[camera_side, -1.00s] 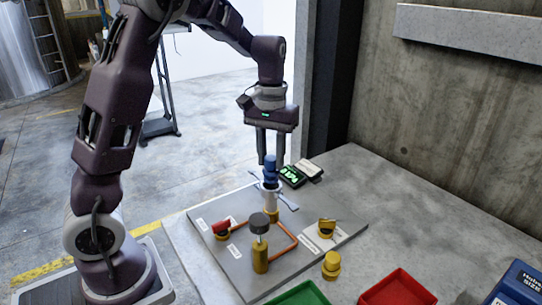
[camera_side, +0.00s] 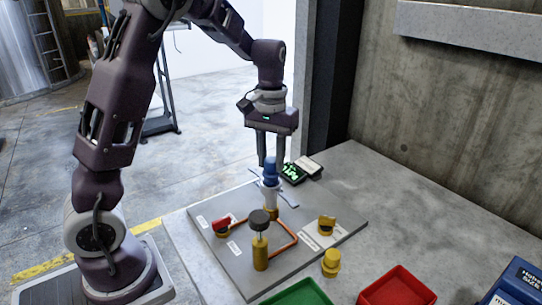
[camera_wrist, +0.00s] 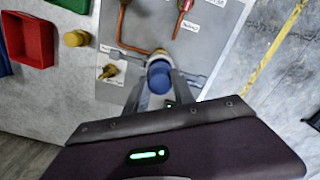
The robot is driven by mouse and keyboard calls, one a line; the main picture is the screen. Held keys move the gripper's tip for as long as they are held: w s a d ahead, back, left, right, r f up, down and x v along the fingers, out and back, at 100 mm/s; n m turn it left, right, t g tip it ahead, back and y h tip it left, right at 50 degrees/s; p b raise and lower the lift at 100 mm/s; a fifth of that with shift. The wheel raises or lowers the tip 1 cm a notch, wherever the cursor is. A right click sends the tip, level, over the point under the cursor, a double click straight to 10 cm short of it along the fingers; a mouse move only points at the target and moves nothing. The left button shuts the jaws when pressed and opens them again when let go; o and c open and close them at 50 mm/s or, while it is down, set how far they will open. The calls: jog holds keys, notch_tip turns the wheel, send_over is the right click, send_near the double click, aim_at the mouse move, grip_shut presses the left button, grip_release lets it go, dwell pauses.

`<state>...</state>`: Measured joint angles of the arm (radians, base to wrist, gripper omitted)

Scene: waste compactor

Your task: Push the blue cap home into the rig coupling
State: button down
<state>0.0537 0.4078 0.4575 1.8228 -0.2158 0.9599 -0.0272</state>
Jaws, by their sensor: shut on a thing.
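The blue cap (camera_side: 270,169) stands upright at the top of the rig coupling (camera_side: 270,198), a pale upright fitting with grey side arms on the rig plate. In the wrist view the blue cap (camera_wrist: 160,78) sits over the coupling, which shows just beyond it. My gripper (camera_side: 271,165) points straight down with its two fingers closed around the cap. In the wrist view the fingers of my gripper (camera_wrist: 159,88) lie on both sides of the cap. I cannot tell how deep the cap sits in the coupling.
A loose brass fitting (camera_side: 331,263), green tray (camera_side: 300,293) and red tray (camera_side: 398,287) are nearby. A green-lit display (camera_side: 293,172) lies behind.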

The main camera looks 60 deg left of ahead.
jog(key=shift+f, duration=1.15)
jog(key=c, duration=0.7)
grip_release()
jog(key=shift+c, duration=0.2)
jog(key=shift+r, duration=0.1)
jog(key=shift+r, duration=3.45)
jog(key=s+d+r+m+t, duration=0.2)
jog(key=s+d+r, duration=0.2)
jog(key=s, duration=0.3)
jog(key=s+d+r+m+t, duration=0.1)
jog(key=s+d+r, duration=0.25)
jog(key=s, duration=0.25)
jog(key=s+d+f+m+t, duration=0.2)
jog(key=s+d+f+m, duration=0.1)
jog(key=s, duration=0.6)
jog(key=shift+s+t, duration=0.2)
jog(key=shift+t, duration=0.1)
